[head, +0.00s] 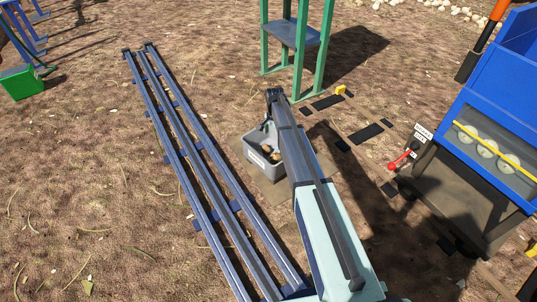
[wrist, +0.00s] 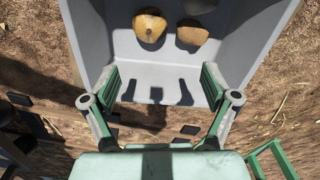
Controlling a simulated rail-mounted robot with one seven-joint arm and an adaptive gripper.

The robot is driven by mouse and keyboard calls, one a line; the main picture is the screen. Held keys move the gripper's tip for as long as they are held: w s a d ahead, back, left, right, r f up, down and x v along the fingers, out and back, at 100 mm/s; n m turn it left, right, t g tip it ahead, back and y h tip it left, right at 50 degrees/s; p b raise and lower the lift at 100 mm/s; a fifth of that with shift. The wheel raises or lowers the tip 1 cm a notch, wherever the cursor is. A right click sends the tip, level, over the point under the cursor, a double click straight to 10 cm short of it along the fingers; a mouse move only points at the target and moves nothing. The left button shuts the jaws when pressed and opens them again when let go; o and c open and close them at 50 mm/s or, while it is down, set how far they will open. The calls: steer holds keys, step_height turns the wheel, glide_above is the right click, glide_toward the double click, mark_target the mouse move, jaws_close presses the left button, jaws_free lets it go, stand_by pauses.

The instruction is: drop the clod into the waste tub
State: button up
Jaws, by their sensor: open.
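The grey waste tub (head: 254,157) stands on the ground just left of my arm in the head view, with a white label on its front. Brown lumps show inside it. In the wrist view the tub (wrist: 130,48) fills the top, and two tan-brown lumps, one left (wrist: 149,27) and one right (wrist: 192,36), lie on its floor. I cannot tell which lump, if any, is the clod. My gripper (wrist: 163,84) is open and empty, its fingers apart over the near part of the tub. In the head view my arm hides part of the tub.
Blue rails (head: 190,150) run along the left. A green-legged stand (head: 297,35) rises behind the tub. A blue machine (head: 490,120) with a red-handled lever (head: 400,160) stands at right. A green box (head: 21,83) is far left. Dark plates lie right of the tub.

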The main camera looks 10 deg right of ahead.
step_height(320, 180, up, 9)
steer(key=shift+r, duration=0.15)
stand_by(0.6)
